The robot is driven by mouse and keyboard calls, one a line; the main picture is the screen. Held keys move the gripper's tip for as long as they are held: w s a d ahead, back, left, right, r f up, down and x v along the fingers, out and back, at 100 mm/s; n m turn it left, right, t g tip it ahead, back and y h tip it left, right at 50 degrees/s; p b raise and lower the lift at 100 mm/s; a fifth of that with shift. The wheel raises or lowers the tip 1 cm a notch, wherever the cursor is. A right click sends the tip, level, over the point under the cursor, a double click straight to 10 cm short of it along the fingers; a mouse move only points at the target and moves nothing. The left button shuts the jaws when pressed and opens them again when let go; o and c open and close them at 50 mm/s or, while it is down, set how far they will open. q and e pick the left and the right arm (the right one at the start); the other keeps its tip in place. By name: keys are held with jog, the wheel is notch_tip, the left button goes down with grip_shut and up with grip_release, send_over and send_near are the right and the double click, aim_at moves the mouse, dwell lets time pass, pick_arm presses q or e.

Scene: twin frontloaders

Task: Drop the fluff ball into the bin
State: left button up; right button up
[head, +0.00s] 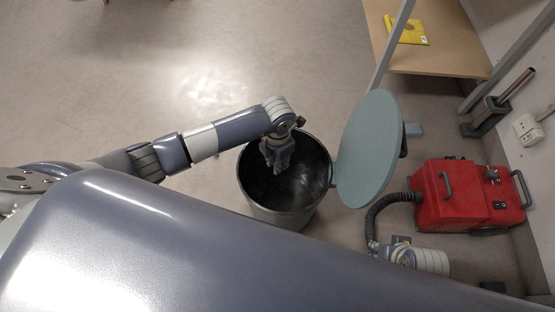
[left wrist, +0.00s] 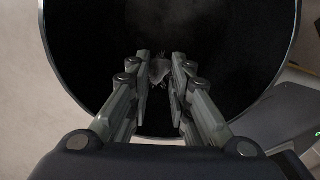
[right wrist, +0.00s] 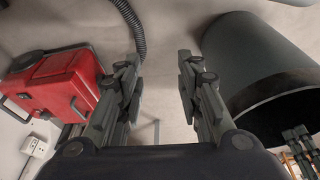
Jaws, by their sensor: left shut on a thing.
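The bin (head: 278,217) is a grey metal cylinder with a dark inside, standing open on the floor in the head view. Its wall also shows in the right wrist view (right wrist: 240,55). My left gripper (head: 281,166) points down over the bin's mouth. In the left wrist view its fingers (left wrist: 160,72) are shut on a small grey tuft, the fluff ball (left wrist: 159,70), with the dark bin behind it.
The bin's round pale blue lid (head: 368,148) stands raised on the bin's right side. A red vacuum machine (head: 465,195) with a black hose (head: 375,215) is at the right. A wooden shelf (head: 440,55) with a yellow item (head: 408,30) is at the upper right. Floor left of the bin is clear.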

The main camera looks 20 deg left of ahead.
pick_arm(q)
jog(key=shift+f+b, duration=0.45)
jog(key=shift+f, duration=0.25)
pick_arm(e)
jog(key=shift+w+v, duration=0.2)
jog(key=shift+v, duration=2)
pick_arm(q)
jog(key=o, duration=0.7)
notch_tip(320, 180, up, 12)
jog(key=shift+s, duration=0.1)
pick_arm(e)
jog(key=shift+s, duration=0.1)
